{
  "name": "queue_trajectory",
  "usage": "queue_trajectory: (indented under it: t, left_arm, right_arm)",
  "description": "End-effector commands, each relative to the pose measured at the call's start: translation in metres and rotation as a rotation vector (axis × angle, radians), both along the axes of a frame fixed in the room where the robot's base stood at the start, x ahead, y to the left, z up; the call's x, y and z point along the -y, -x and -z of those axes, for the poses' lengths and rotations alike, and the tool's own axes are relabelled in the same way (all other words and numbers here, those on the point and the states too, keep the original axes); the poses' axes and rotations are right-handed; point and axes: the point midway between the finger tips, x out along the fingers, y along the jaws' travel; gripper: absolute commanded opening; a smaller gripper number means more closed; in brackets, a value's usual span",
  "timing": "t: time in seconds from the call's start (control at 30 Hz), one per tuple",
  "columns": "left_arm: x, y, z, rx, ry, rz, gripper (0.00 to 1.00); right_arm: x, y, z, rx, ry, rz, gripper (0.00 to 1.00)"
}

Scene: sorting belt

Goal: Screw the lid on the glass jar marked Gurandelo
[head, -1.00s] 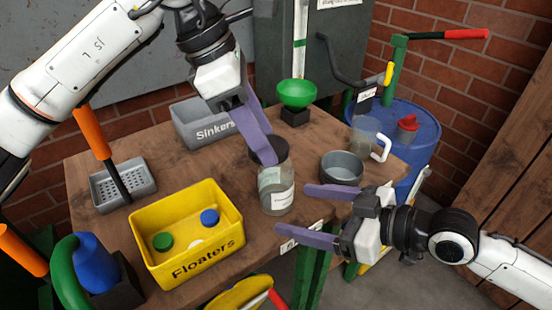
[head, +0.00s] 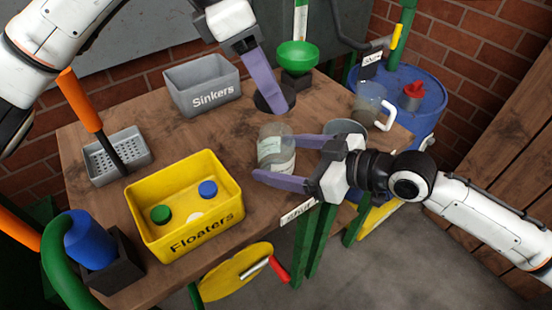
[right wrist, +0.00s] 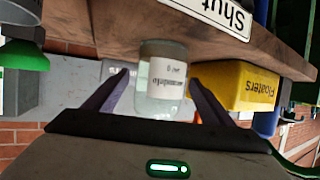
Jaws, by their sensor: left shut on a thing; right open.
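The glass jar (head: 270,148) stands on the wooden table near its front edge, with a pale label facing the front. It also shows in the right wrist view (right wrist: 163,85), where the label is upside down and only partly readable. My right gripper (head: 272,158) is open, with one finger on each side of the jar; I cannot tell whether they touch it. My left gripper (head: 279,106) is shut on the dark round lid (head: 262,102), behind the jar and apart from it. The purple fingers hide part of the lid.
The yellow Floaters bin (head: 185,246) holds green, blue and white lids or discs. The grey Sinkers bin (head: 203,88) stands behind. A green funnel (head: 297,54), a grey round bowl (head: 345,127) and a clear mug (head: 369,103) stand towards the right.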

Motion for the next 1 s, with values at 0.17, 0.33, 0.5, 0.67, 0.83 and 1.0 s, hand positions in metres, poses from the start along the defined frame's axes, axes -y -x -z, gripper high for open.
queue_trajectory:
  t: [0.17,0.33,0.5,0.67,0.83,1.0]
  left_arm:
    - [0.000,0.000,0.000,0.000,0.000,0.000,0.26]
    - [0.000,0.000,0.000,0.000,0.000,0.000,0.26]
    - [0.000,0.000,0.000,0.000,0.000,0.000,0.26]
    - [0.000,0.000,0.000,0.000,0.000,0.001,0.26]
    - [0.000,0.000,0.000,0.000,0.000,0.001,0.26]
    - [0.000,0.000,0.000,0.000,0.000,0.001,0.26]
  right_arm:
    - [-0.026,-0.015,0.012,-0.002,-0.001,0.000,0.76]
    - [-0.039,-0.024,0.019,-0.002,-0.001,0.001,0.76]
    - [-0.044,-0.027,0.022,-0.001,0.001,0.000,0.76]
    - [-0.044,-0.027,0.022,0.000,0.001,0.001,0.76]
    - [-0.044,-0.027,0.022,0.000,0.001,0.001,0.63]
    - [-0.044,-0.027,0.022,0.000,0.001,0.001,0.34]
